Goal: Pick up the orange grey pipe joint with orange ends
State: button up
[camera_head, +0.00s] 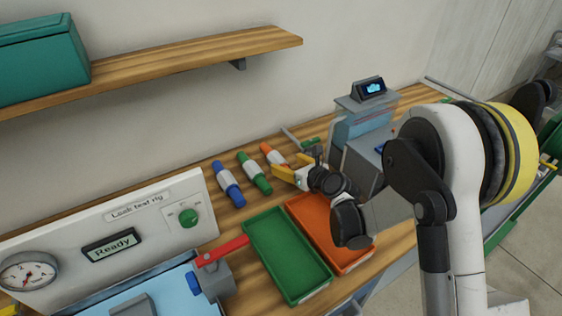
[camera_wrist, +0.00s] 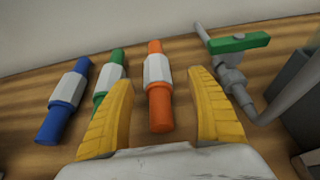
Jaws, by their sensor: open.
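The grey pipe joint with orange ends (camera_wrist: 157,75) lies on the wooden bench in the wrist view, its length pointing away from me. It also shows in the head view (camera_head: 272,154), partly hidden near my gripper. My gripper (camera_wrist: 160,100) is open and empty. Its yellow fingers stand on either side of the orange joint in the picture, the left one closer to it. I cannot tell how high the fingers are above the bench. In the head view my gripper (camera_head: 286,168) is just beside the joint's near end.
A green-ended joint (camera_head: 255,173) and a blue-ended joint (camera_head: 229,184) lie to the left. A grey pipe with a green valve handle (camera_wrist: 240,43) is close on the right. A green tray (camera_head: 250,228) and an orange tray (camera_head: 300,208) are in front.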

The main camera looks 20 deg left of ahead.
aim_at(276, 160)
jog(key=b+x, duration=0.1)
jog(key=x, duration=0.2)
jog(key=b+x, duration=0.1)
jog(key=x, duration=0.3)
jog(key=shift+s+f, duration=0.15)
jog(key=shift+s, duration=0.15)
jog(key=shift+c, duration=0.5)
jog(key=c, duration=1.2)
